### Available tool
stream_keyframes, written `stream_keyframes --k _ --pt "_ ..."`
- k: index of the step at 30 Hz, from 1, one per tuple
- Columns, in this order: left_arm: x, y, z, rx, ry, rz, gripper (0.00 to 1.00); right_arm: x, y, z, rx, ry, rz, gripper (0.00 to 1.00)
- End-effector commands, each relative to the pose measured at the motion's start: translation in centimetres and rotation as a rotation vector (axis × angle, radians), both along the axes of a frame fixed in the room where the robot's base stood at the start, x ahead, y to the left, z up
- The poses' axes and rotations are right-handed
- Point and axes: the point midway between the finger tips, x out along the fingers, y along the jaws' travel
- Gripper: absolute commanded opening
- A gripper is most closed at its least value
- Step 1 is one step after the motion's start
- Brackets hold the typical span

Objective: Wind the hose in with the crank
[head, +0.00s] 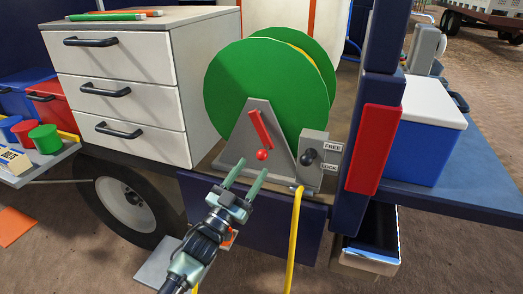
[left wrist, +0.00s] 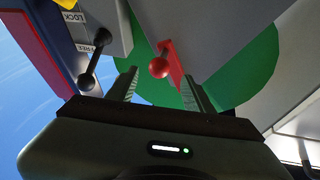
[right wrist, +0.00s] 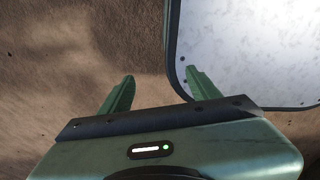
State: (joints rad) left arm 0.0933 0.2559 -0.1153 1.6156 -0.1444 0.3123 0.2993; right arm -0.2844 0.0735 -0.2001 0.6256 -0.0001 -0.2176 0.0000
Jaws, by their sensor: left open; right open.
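A green hose reel (head: 235,85) stands on a grey triangular bracket (head: 240,148). Its red crank (head: 260,126) slants down to a round red knob (head: 262,155). My left gripper (head: 243,174) is open and empty, just in front of and below the knob. In the left wrist view the knob (left wrist: 158,68) shows between the open fingers, not gripped. The yellow hose (head: 293,240) hangs down from an outlet beside the bracket. My right gripper (right wrist: 155,90) is open and empty above brown ground.
A white drawer cabinet (head: 125,85) stands left of the reel. A red-and-navy post (head: 375,148) and a blue cooler (head: 420,145) stand to the right. A wheel (head: 125,203) is below the cabinet. A pale dark-rimmed panel (right wrist: 250,45) is close to my right gripper.

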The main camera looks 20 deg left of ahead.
Motion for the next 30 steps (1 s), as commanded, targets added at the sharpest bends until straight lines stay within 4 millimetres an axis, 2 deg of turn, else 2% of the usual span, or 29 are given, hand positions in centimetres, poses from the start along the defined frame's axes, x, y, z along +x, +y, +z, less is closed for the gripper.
stream_keyframes --k 3,6,13,18,22,23,28,30 --pt "1.9 -0.5 1.1 0.003 -0.003 0.001 0.52 -2.5 -0.6 0.4 -0.008 0.035 0.001 0.62" --pt "3.4 -0.9 1.7 0.004 -0.002 0.0 0.52 -3.4 -0.9 0.6 -0.013 0.049 0.002 0.62" --pt "5.5 -1.5 2.4 0.007 0.0 0.002 0.52 -2.2 -1.0 1.0 -0.013 0.033 0.003 0.62" --pt "5.9 -1.6 2.5 0.008 0.0 0.001 0.52 -0.9 -0.9 1.1 -0.01 0.011 0.003 0.62" --pt "5.8 -1.6 2.5 0.008 0.0 0.001 0.52 -0.9 -0.9 1.1 -0.01 0.011 0.003 0.62" --pt "5.8 -1.6 2.4 0.009 0.001 0.002 0.49 -0.9 -0.8 1.1 -0.01 0.012 0.003 0.62" --pt "5.8 -1.6 2.4 0.009 0.001 0.002 0.02 -1.3 -0.6 1.0 -0.008 0.017 0.001 0.62" --pt "5.8 -1.6 2.4 0.009 0.001 0.002 0.0 -1.5 -0.5 1.0 -0.007 0.02 0.001 0.62"
